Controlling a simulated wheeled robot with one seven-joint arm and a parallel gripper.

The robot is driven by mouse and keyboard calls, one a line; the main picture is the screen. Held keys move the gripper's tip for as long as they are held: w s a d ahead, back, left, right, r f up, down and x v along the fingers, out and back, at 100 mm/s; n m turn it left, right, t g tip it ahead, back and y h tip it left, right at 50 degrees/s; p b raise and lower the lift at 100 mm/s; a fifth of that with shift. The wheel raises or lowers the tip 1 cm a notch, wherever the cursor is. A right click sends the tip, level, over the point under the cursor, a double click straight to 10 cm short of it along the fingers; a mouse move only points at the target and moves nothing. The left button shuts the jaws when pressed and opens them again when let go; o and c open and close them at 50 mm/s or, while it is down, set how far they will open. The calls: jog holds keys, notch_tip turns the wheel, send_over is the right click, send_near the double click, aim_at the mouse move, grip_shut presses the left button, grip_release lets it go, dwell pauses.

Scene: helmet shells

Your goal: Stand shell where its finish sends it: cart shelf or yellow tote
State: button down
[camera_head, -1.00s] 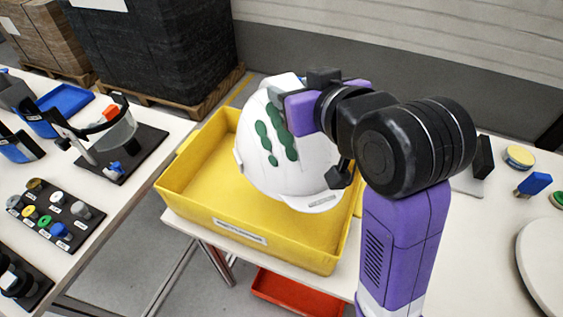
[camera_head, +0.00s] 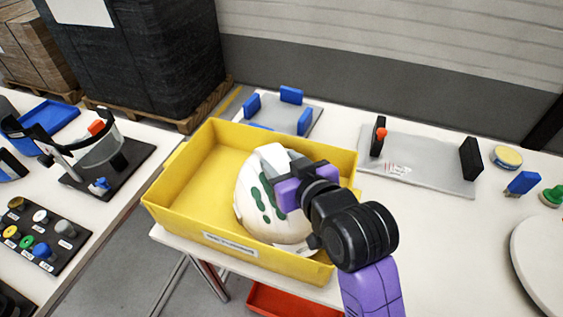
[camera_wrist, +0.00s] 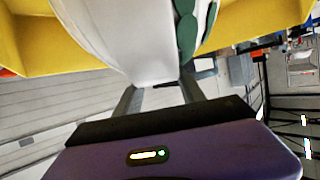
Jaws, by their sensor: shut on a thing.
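A white helmet shell (camera_head: 262,213) with dark green blotches is inside the yellow tote (camera_head: 190,212), at its right part, standing tilted with its crown toward the left. My gripper (camera_head: 279,184) is shut on the shell's edge at its upper right. In the wrist view the white shell (camera_wrist: 140,40) runs down between my two grey fingers (camera_wrist: 158,95), with a green blotch on its right side. The yellow tote (camera_wrist: 35,35) shows behind it there. The shell's underside and whether it touches the tote floor are hidden.
A grey plate with blue blocks (camera_head: 290,97) stands behind the tote. A grey plate with black uprights (camera_head: 420,172) lies to the right. A side table at left holds a visor stand (camera_head: 100,160) and knobs (camera_head: 40,235). A red bin (camera_head: 285,302) is below.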

dwell(0.3)
jog(key=c, duration=0.7)
grip_release()
jog(key=shift+f, duration=0.15)
jog(key=shift+s+r, duration=0.1)
jog(key=shift+r, duration=0.1)
jog(key=v, duration=1.1)
jog(key=shift+s+d+r, duration=0.15)
jog(key=shift+s+r, duration=0.1)
jog(key=shift+s, duration=0.05)
